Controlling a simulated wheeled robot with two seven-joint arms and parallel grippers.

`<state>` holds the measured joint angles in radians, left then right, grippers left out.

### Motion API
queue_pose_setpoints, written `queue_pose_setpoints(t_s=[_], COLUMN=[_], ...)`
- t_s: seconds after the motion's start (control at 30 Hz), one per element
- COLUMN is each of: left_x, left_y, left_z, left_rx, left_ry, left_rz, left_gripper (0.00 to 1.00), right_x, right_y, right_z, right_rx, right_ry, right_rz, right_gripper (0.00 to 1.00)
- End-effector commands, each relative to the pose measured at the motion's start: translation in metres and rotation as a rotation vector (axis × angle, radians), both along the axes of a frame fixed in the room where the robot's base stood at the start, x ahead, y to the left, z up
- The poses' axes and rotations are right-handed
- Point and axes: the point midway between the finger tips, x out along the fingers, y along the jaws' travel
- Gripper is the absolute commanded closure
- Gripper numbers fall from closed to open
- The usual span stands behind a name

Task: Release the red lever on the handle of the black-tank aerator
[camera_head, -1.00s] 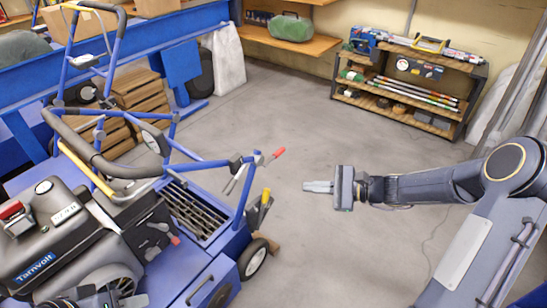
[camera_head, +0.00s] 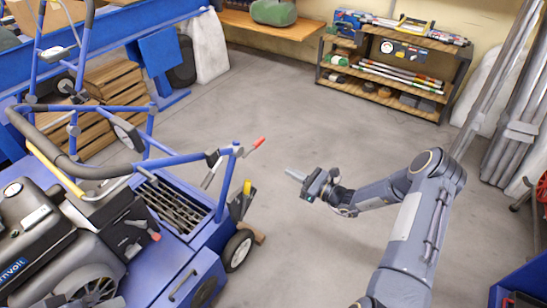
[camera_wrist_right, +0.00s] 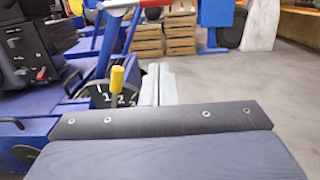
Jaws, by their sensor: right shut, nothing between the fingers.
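The aerator with the black tank (camera_head: 45,235) stands at the left, with a blue frame and a black-padded handle (camera_head: 75,165). A red-tipped lever (camera_head: 259,143) sticks out up and right from the end of a blue bar. The red part also shows at the top edge of the right wrist view (camera_wrist_right: 122,3). My right gripper (camera_head: 294,174) is shut and empty, to the right of the red lever and lower in the picture, apart from it. Its fingers show together in the wrist view (camera_wrist_right: 158,84).
A yellow-gripped lever (camera_head: 247,187) stands beside the aerator's wheel (camera_head: 237,250), below the red lever. Another blue machine and wooden crates (camera_head: 115,85) are behind. A shelf rack (camera_head: 390,75) stands at the back wall. The floor (camera_head: 290,110) in the middle is clear.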

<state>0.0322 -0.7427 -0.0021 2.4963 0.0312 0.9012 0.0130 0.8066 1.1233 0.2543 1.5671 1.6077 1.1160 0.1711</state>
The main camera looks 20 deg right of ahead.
Motion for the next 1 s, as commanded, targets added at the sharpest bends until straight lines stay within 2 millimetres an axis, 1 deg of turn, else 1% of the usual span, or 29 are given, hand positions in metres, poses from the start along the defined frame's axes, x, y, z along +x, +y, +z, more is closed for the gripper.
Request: queue_pose_setpoints(t_s=[0.17, 0.53, 0.6, 0.7, 0.83, 1.0], left_x=[0.0, 0.0, 0.0, 0.0, 0.0, 0.0], left_y=[0.0, 0.0, 0.0, 0.0, 0.0, 0.0], left_z=[-0.009, -0.034, -0.035, -0.037, -0.039, -0.039], left_rx=[0.0, 0.0, 0.0, 0.0, 0.0, 0.0], left_ry=[0.0, 0.0, 0.0, 0.0, 0.0, 0.0], left_rz=[0.0, 0.0, 0.0, 0.0, 0.0, 0.0], left_gripper=[0.64, 0.64, 0.64, 0.64, 0.64, 0.64], right_x=[0.018, 0.079, 0.08, 0.081, 0.083, 0.083], right_y=[0.016, 0.064, 0.062, 0.064, 0.064, 0.065], right_z=[-0.001, 0.002, 0.019, 0.032, 0.041, 0.044], right_rx=[-0.001, 0.0, -0.003, -0.002, -0.002, 0.0], right_ry=[-0.003, -0.003, -0.005, -0.004, -0.001, 0.0], right_rz=[0.005, 0.004, 0.002, 0.002, 0.001, 0.001], right_gripper=[1.0, 1.0, 1.0, 1.0, 1.0, 1.0])
